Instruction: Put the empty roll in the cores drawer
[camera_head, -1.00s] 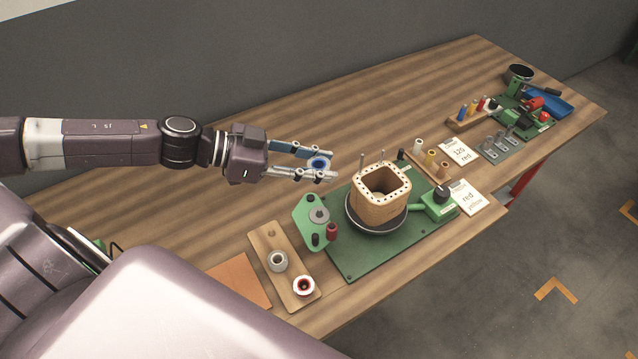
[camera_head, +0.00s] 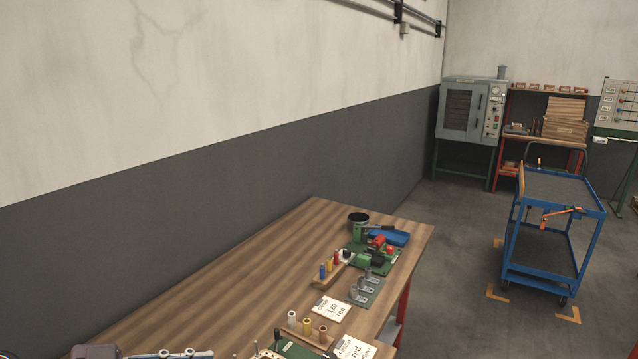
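The roll itself is below the frame now. My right gripper is not in view. I cannot make out any drawer marked for cores.
Beyond are a blue cart (camera_head: 536,282), a grey oven (camera_head: 461,108) and red-framed shelves (camera_head: 543,91). Open floor lies between.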

